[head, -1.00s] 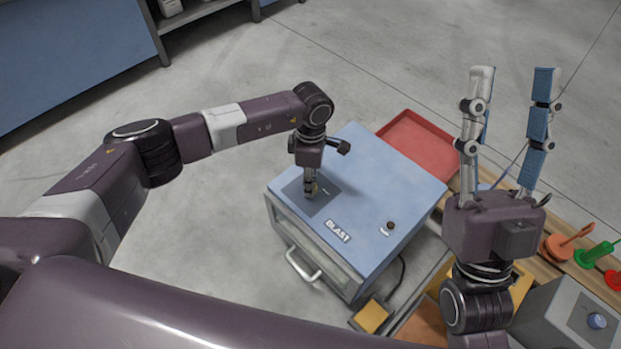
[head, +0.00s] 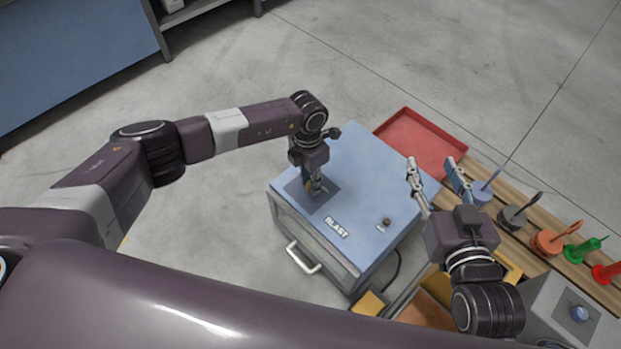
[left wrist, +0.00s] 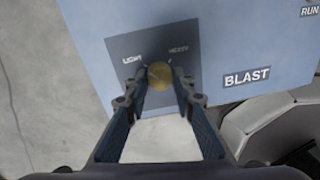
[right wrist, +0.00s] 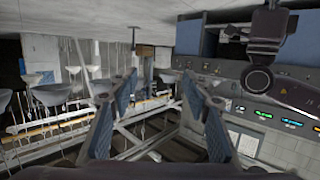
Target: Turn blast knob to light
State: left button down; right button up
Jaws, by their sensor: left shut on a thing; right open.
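The blast knob (left wrist: 159,75) is a round brass-coloured knob on a dark panel in the left wrist view. The label LIGHT is at its left and HEAVY at its right. Which label it points at is hard to tell. The panel (head: 325,199) is on top of the blue box (head: 365,170) marked BLAST in the head view. My left gripper (head: 314,190) points down at the panel, its fingers shut on the knob from both sides. My right gripper (head: 432,163) is open and empty above the box's right side; its spread fingers show in the right wrist view (right wrist: 159,76).
A dark RUN button (head: 386,222) is on the box top. A red tray (head: 425,140) lies behind the box. A wooden rack with coloured pegged pieces (head: 548,240) and a grey box with a blue knob (head: 579,314) are at the right. Open floor is at the left.

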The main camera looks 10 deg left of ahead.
aim_at(309, 183)
pick_arm(q)
jog(key=shift+n, duration=0.3)
pick_arm(e)
jog(key=shift+s+d+f+g, duration=0.1)
jog(key=shift+s+f+g, duration=0.15)
jog(key=shift+f, duration=0.25)
jog(key=shift+s+d+f+g, duration=0.1)
jog(key=shift+f+g, duration=0.15)
jog(key=shift+f, duration=0.2)
pick_arm(q)
jog(key=c, duration=1.6)
grip_release()
jog(key=r, duration=1.2)
jog(key=shift+w+a, duration=0.2)
